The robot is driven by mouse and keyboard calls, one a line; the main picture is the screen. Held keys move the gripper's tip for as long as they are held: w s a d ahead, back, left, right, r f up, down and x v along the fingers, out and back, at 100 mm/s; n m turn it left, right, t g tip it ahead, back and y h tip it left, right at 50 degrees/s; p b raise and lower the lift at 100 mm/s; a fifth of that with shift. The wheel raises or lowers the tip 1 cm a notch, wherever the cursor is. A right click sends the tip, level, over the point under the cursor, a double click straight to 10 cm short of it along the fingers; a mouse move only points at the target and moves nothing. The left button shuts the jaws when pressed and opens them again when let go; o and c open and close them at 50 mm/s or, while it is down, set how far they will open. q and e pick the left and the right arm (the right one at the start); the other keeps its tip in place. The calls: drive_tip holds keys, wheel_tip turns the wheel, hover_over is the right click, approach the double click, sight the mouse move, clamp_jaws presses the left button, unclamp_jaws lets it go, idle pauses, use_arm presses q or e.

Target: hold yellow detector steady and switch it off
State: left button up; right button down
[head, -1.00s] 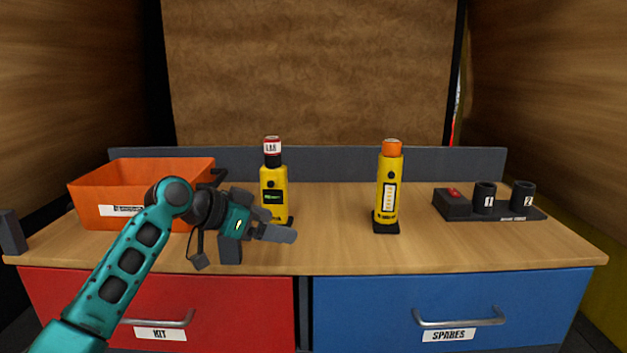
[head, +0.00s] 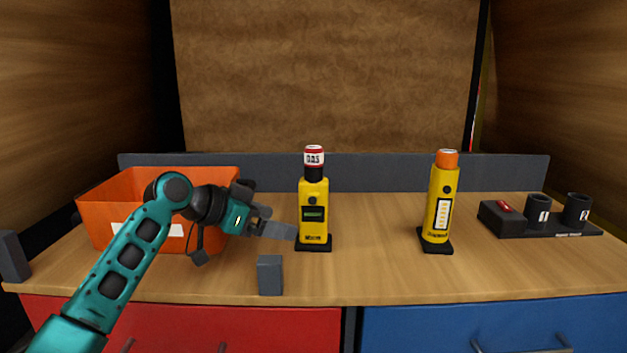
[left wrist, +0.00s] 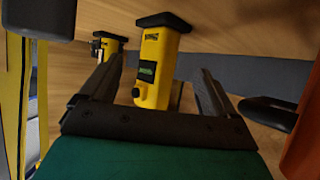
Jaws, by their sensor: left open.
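The yellow detector (head: 314,230) stands upright on a black base on the bench, with a dark screen showing green and a red-and-white labelled top. My left gripper (head: 274,223) is open and empty just left of the detector, its fingers pointing at it. In the left wrist view, which appears upside down, the detector (left wrist: 151,88) shows between the open fingers of my left gripper (left wrist: 160,82). I cannot tell whether the fingers touch it. The detector's upper end is hidden there behind the gripper. My right gripper is not in view.
A yellow cylinder with an orange cap (head: 440,205) stands to the right. An orange bin (head: 105,205) is behind my left arm. A grey block (head: 270,275) stands near the front edge. A black holder with two cups (head: 540,217) is at far right. Bench between the yellow things is clear.

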sight(302, 228)
use_arm(q)
drive_tip(key=shift+w+d+f+b, duration=0.25)
drive_tip(key=shift+d+f+b, duration=0.15)
drive_tip(key=shift+d+b, duration=0.05)
drive_tip(key=b+x, duration=0.3)
drive_tip(key=x, duration=0.4)
drive_tip(key=shift+w+d+b, duration=0.25)
drive_tip(key=shift+b, duration=0.15)
drive_tip(key=shift+w+d+f, duration=0.25)
drive_tip(key=shift+d+f, duration=0.05)
drive_tip(key=shift+d, duration=0.1)
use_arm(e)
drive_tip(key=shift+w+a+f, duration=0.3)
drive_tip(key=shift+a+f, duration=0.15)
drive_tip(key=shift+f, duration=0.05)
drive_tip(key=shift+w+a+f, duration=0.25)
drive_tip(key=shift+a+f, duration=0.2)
use_arm(q)
drive_tip(key=c, duration=0.8)
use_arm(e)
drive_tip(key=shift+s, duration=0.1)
use_arm(q)
drive_tip(key=shift+c, duration=0.2)
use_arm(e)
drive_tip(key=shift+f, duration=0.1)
